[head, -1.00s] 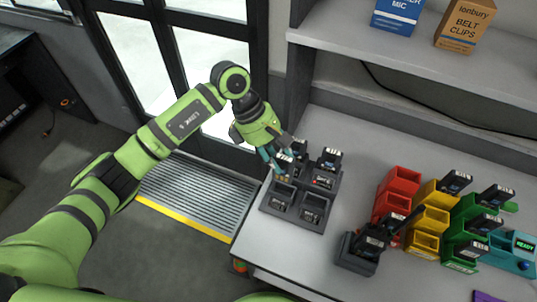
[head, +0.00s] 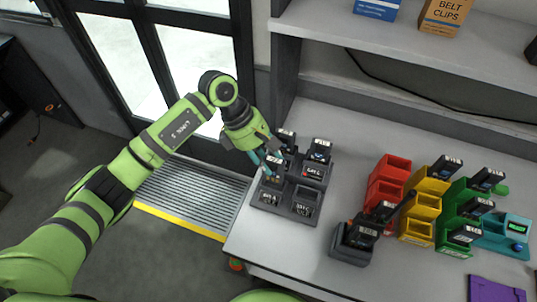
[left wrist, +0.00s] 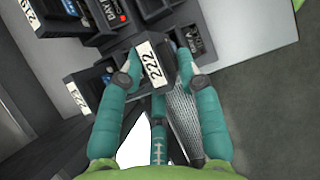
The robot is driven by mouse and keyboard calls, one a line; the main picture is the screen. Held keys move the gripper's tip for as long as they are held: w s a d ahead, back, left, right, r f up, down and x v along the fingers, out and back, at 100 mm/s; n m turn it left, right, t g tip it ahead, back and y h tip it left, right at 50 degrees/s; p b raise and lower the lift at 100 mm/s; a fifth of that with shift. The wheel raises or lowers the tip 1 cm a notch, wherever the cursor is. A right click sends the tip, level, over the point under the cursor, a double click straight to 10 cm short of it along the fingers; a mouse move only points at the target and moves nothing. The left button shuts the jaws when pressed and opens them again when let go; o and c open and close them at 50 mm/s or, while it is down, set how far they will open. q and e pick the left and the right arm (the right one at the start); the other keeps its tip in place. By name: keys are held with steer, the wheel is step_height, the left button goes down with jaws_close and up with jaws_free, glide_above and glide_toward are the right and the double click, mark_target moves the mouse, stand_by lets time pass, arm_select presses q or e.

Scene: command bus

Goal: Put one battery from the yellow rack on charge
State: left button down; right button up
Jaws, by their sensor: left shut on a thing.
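My left gripper (head: 267,160) is shut on a dark battery (head: 274,168) with a white label. The left wrist view shows this battery (left wrist: 152,63), marked 222, between the teal fingers. In the head view it is over the left side of a dark charger block (head: 276,208) with several bays. I cannot tell whether it touches the bay. Two other batteries stand in the back bays, left (head: 286,138) and right (head: 319,148). The front right bay (head: 306,204) looks empty. The yellow rack (head: 420,218) has one battery (head: 446,165) at its back and two empty slots. My right gripper is out of view.
A green rack (head: 455,218) holds several batteries, and a teal unit (head: 512,235) has a lit display. A dark dock with a radio (head: 356,238) stands in front. A shelf (head: 400,45) hangs above the table's back.

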arm_select(q)
steer(key=shift+f, duration=0.65)
steer(key=shift+f+b, duration=0.65)
steer(key=shift+f, duration=0.3)
steer(key=shift+f+b, duration=0.45)
steer(key=shift+b, duration=0.2)
steer(key=shift+f, duration=0.2)
steer(key=shift+f+b, duration=0.2)
steer(key=shift+b, duration=0.45)
steer(key=c, duration=0.8)
jaws_free()
steer(key=v, duration=1.2)
steer(key=shift+a, duration=0.15)
